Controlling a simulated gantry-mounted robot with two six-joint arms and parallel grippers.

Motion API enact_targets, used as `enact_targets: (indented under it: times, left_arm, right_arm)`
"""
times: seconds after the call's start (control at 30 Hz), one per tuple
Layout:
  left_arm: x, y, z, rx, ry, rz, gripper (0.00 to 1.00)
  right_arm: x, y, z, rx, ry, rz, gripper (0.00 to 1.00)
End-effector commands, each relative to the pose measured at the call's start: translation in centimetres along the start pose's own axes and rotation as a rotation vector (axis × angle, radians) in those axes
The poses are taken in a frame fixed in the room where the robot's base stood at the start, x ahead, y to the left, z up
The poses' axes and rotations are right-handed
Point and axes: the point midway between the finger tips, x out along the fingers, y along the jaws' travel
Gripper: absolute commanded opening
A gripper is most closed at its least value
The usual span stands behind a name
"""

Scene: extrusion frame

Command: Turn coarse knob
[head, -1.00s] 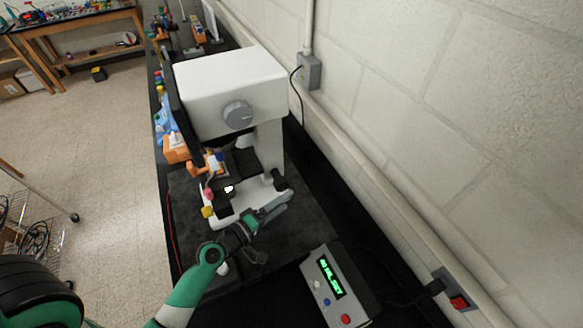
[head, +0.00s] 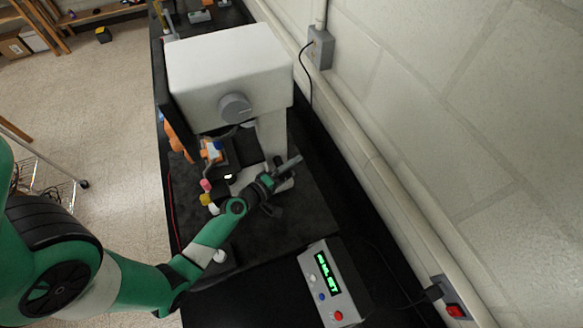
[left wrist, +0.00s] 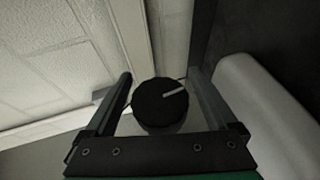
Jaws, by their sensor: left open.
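The coarse knob (left wrist: 161,103) is a round black dial with a pale pointer line. In the left wrist view it sits between the two fingers of my left gripper (left wrist: 160,92), with a gap on each side. The fingers are open. In the head view my left gripper (head: 287,172) is at the lower right side of the white microscope-like machine (head: 226,70), and its arm hides the coarse knob there. A larger grey knob (head: 235,106) is on the upper housing. My right gripper does not show.
A grey control box (head: 333,284) with a green display and buttons stands at the front right of the black bench. A wall with a pipe runs along the right. Orange parts (head: 179,138) lie left of the machine.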

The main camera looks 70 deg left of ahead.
Motion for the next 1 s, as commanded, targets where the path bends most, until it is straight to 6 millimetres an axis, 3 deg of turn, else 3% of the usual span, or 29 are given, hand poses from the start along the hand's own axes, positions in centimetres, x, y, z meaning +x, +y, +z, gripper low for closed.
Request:
enact_targets:
  times: [0.23,0.7,1.0]
  left_arm:
    - [0.16,-0.01,0.03,0.0,-0.001,0.0,0.91]
    - [0.13,-0.01,0.04,0.0,-0.001,0.0,0.07]
    - [0.13,0.0,0.05,0.0,-0.001,0.0,0.07]
  right_arm:
    - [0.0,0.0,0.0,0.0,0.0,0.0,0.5]
    - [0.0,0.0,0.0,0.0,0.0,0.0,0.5]
    - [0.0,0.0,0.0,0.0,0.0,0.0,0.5]
